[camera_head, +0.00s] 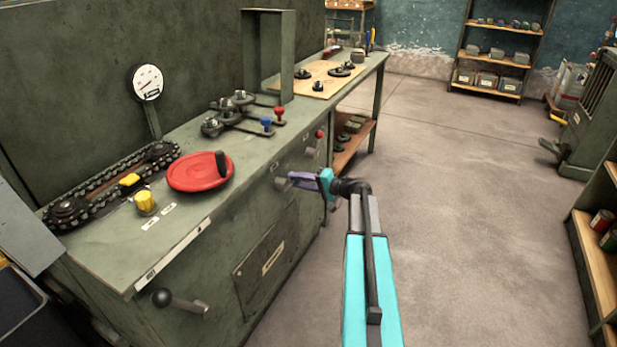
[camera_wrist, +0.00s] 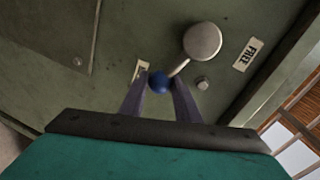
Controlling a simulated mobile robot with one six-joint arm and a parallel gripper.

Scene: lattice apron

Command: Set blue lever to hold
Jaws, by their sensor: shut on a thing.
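The blue lever's round knob (camera_wrist: 159,83) sits between the two purple fingers of my gripper (camera_wrist: 161,76) in the wrist view; the gripper is shut on it. A short metal arm runs from the knob up and right to a large grey hub (camera_wrist: 203,41) on the green panel. A label reading FREE (camera_wrist: 248,54) is right of the hub. Another label (camera_wrist: 141,70) is beside the knob, partly covered by the left finger, its text unreadable. In the head view my gripper (camera_head: 291,178) is at the bench's front face; the blue knob is hidden there.
A lever with a red knob (camera_head: 319,133) is on the same front face. A black-knobbed crank (camera_head: 162,298) juts out at the near end. The benchtop holds a red handwheel (camera_head: 200,172) and small blue- and red-knobbed levers (camera_head: 266,122). Open floor (camera_head: 470,200) lies right.

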